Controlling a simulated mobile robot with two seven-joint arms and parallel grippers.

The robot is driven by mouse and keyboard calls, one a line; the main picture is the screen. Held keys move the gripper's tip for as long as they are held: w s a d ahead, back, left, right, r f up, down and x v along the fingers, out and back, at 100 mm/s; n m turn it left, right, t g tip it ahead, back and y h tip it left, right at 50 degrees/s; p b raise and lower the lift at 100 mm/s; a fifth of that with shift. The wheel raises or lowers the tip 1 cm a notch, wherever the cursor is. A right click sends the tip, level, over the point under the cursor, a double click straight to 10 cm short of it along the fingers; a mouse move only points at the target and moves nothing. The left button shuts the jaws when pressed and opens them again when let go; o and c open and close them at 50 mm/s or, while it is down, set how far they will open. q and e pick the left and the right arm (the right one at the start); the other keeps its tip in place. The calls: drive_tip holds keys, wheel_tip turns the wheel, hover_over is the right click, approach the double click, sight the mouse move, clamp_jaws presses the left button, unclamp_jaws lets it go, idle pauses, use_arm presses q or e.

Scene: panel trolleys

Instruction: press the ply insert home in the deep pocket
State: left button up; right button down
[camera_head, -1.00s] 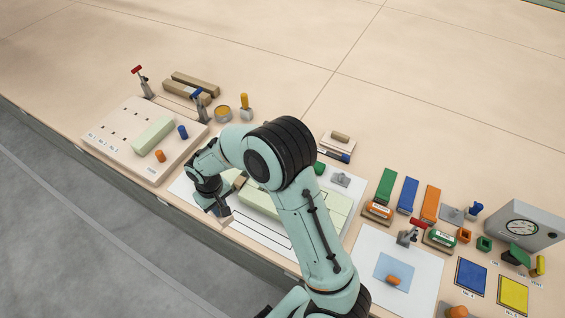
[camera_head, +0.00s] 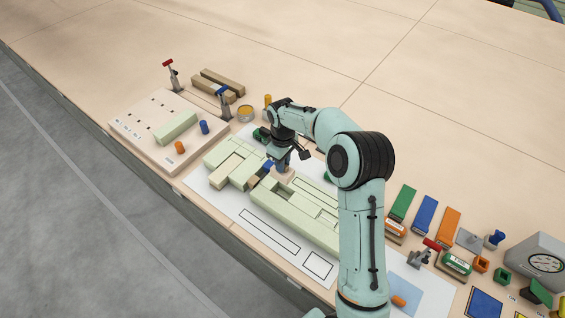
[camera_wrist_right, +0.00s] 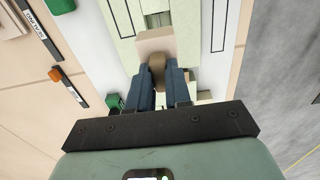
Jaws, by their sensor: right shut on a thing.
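I cannot tell which piece is the ply insert. The deep pocket cannot be singled out. My left gripper is out of view.
A fixture board (camera_head: 150,143) with a green bar and pegs lies at left. Two toggle clamps (camera_head: 172,75) (camera_head: 223,102) stand near it. Coloured blocks (camera_head: 425,214), a red-handled clamp (camera_head: 427,250) and a dial gauge (camera_head: 545,258) are at right. The bench behind is clear.

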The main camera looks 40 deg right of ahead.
drive_tip(key=shift+s+f+b, duration=0.1)
drive_tip(key=shift+f+b, duration=1.05)
drive_tip(key=shift+f, duration=2.8)
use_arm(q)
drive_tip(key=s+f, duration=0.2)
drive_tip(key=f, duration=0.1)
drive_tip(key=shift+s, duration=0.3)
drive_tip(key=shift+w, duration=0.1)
use_arm(e)
drive_tip(key=shift+r, duration=0.1)
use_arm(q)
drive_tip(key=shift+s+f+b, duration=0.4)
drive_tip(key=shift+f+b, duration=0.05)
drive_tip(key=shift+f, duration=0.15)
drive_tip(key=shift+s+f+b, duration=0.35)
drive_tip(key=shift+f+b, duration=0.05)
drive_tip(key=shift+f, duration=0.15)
use_arm(e)
drive_tip(key=shift+f, duration=2.65)
drive_tip(key=c, duration=1)
unclamp_jaws()
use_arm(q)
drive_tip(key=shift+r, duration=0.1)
use_arm(e)
drive_tip(key=shift+r, duration=0.15)
